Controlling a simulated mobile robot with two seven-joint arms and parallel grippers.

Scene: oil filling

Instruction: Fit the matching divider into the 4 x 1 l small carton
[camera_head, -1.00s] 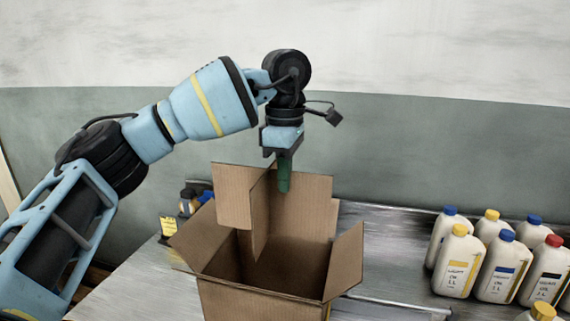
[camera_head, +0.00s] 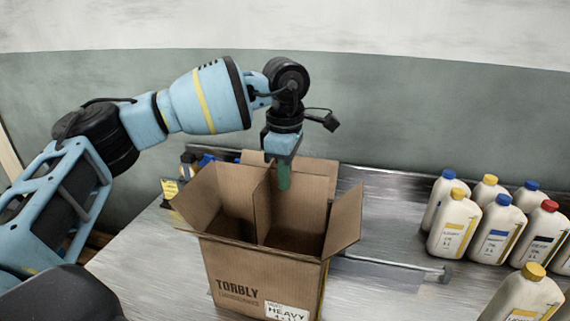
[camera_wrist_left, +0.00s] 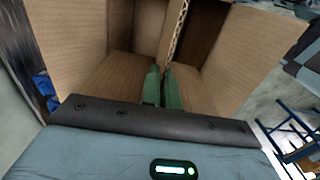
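The open cardboard carton (camera_head: 262,275), printed TORBLY with a HEAVY label, stands upright on the metal bench with its flaps spread. The cardboard divider (camera_head: 263,205) stands upright inside it, splitting the opening into a left and a right part; its lower edge is hidden. My left gripper (camera_head: 284,182) points down over the carton mouth, its green fingers closed on the divider's upper edge. In the left wrist view the fingers (camera_wrist_left: 163,88) pinch the divider (camera_wrist_left: 178,32), whose corrugated edge runs away between two compartments. My right gripper is not in view.
Several white bottles (camera_head: 490,235) with coloured caps stand on the bench at the right. A metal rail (camera_head: 390,263) runs beside the carton. A yellow note (camera_head: 170,188) and small blue items are behind the carton's left side. The bench left of the carton is clear.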

